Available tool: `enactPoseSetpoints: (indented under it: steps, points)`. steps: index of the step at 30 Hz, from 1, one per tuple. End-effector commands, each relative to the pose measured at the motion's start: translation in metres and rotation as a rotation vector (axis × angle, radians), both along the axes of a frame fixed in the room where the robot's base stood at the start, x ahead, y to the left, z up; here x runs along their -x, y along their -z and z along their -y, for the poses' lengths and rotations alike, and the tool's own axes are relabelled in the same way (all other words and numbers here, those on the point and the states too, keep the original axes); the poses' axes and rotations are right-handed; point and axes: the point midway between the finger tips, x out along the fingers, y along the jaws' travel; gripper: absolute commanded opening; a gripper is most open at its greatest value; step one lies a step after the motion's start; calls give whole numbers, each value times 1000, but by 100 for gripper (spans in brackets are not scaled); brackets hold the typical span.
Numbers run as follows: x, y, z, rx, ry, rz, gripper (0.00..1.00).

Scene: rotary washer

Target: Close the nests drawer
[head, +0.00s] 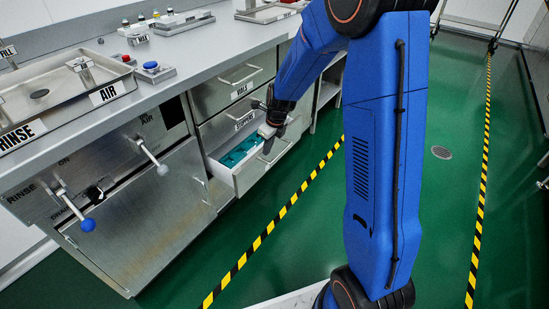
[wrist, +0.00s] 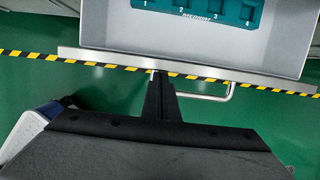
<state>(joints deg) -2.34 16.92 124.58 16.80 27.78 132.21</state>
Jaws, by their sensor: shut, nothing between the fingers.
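An open drawer (head: 262,176) sticks out from the grey cabinet in the head view, with a teal numbered insert (head: 238,152) inside. No label naming this drawer is readable. In the wrist view the drawer's front panel (wrist: 110,57) runs across the top, with the insert (wrist: 198,13) behind it and the bar handle (wrist: 215,98) on its outer side. My gripper (head: 267,134) is at the drawer's front. In the wrist view my gripper (wrist: 160,78) is shut and empty, its tips at the front panel by the handle's left end; I cannot tell whether they touch.
The worktop holds a rinse tray (head: 40,93) and a blue button (head: 151,66). Levers with blue (head: 88,225) and white (head: 162,169) knobs stick out at left. Green floor with striped tape (head: 262,240) lies clear in front.

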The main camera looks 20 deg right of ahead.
Motion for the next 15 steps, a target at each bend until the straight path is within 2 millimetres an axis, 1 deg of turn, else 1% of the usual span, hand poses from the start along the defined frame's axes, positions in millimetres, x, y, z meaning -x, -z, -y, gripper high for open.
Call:
enactPoseSetpoints:
  steps: [1, 6, 12, 15]
  points:
    - [-12, 1, -7, 1, -5, 1, 0]
    - [-44, 1, -29, 1, -4, 1, 0]
    - [-71, 0, -49, 1, -2, 2, 0]
    - [-79, 0, -55, 0, -1, 0, 0]
